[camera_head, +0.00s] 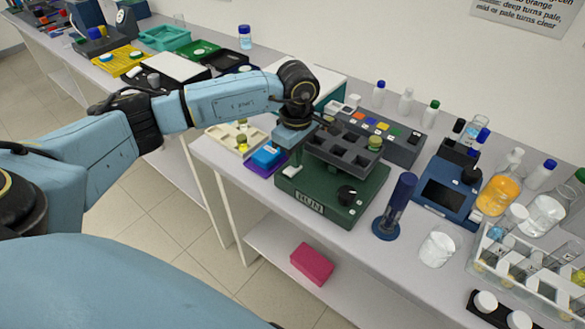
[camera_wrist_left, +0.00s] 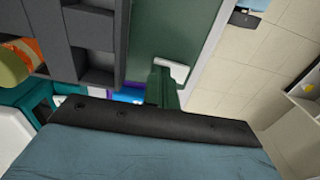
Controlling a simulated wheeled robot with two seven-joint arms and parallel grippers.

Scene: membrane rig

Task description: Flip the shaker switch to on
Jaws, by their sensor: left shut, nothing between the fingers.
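The shaker (camera_head: 315,205) is a dark green box on the bench, with a label on its front and a black knob at its front right. A dark grey compartment tray (camera_head: 345,152) sits on top. My left gripper (camera_head: 293,148) is shut and empty, pointing down at the shaker's left end, beside the tray. A small white piece (camera_wrist_left: 172,70) on a dark green block, probably the switch, shows near the gripper in the left wrist view. Its setting cannot be told, nor whether the fingers touch it. My right gripper is not in view.
A blue box (camera_head: 268,156) on a purple base lies just left of the shaker. A grey panel with coloured squares (camera_head: 385,130) is behind. A pink box (camera_head: 312,264) lies on the lower shelf.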

